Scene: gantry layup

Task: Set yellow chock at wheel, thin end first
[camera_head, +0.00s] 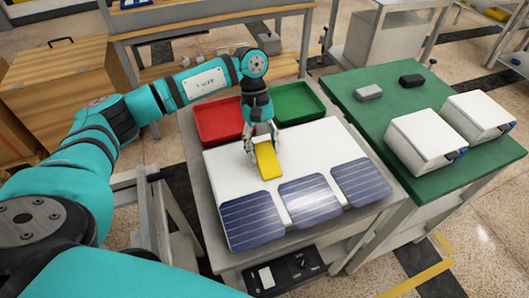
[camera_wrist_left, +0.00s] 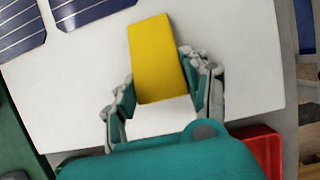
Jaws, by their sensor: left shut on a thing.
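A yellow block (camera_head: 268,166), which I take for the chock, is between the fingers of my left gripper (camera_head: 265,154), over the white panel (camera_head: 225,166). In the left wrist view the block (camera_wrist_left: 156,55) shows a flat, four-sided yellow face, with a finger at each side of its near end. The left gripper is shut on it. I cannot tell which end is thin, or whether the block touches the panel. No wheel can be made out in either view. My right gripper is not in view.
Dark blue solar cells (camera_head: 309,202) lie along the panel's front edge. A red tray (camera_head: 217,121) and a green tray (camera_head: 298,103) stand behind it. A green table (camera_head: 385,122) at right holds two white boxes (camera_head: 427,136) and small grey and black blocks.

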